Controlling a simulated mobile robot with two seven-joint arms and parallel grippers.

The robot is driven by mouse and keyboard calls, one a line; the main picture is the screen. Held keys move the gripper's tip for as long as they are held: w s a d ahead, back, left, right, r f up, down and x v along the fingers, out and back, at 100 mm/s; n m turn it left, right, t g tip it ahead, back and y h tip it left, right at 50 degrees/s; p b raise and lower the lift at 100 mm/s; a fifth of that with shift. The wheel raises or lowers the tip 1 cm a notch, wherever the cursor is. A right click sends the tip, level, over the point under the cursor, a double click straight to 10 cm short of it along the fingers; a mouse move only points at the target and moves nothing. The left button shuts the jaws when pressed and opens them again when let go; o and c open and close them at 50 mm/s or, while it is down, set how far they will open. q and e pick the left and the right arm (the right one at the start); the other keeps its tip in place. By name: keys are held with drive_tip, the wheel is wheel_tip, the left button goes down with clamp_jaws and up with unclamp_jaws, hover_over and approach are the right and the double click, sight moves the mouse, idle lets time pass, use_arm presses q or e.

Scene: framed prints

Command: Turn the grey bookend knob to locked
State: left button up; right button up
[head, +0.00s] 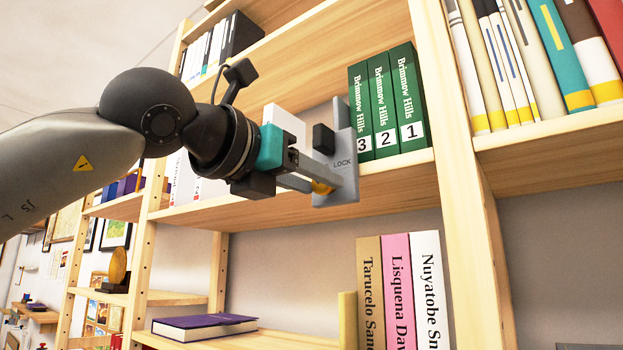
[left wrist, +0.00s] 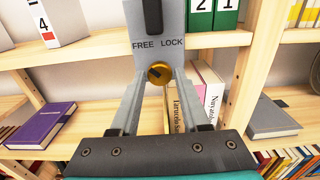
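The grey bookend (head: 347,140) stands on the shelf beside three green books (head: 385,100). Its plate (left wrist: 173,25) reads FREE on the left and LOCK on the right in the left wrist view. A round brass knob (left wrist: 159,73) sits below and between these words, with a dark mark on its face whose direction is hard to read. The knob (head: 322,187) is partly hidden by a finger in the head view. My left gripper (left wrist: 159,82) is open, one finger on each side of the knob, with gaps showing.
A black block (head: 323,139) sticks out of the bookend above the knob. White volumes stand left of my gripper on the same shelf. A wooden upright (head: 463,180) rises to the right. A purple book (head: 204,327) lies on the shelf below.

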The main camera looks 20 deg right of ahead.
use_arm(q)
clamp_jaws()
drive_tip(key=shift+m, duration=0.4)
drive_tip(key=shift+m+b, duration=0.4)
drive_tip(key=shift+m, duration=0.7)
drive_tip(key=m+p, duration=0.1)
drive_tip(key=m, duration=1.3)
drive_tip(key=shift+a+r+m, duration=0.1)
drive_tip(key=shift+r+m, duration=0.05)
drive_tip(key=shift+m, duration=0.25)
drive_tip(key=shift+p, duration=0.3)
drive_tip(key=shift+o, duration=2)
unclamp_jaws()
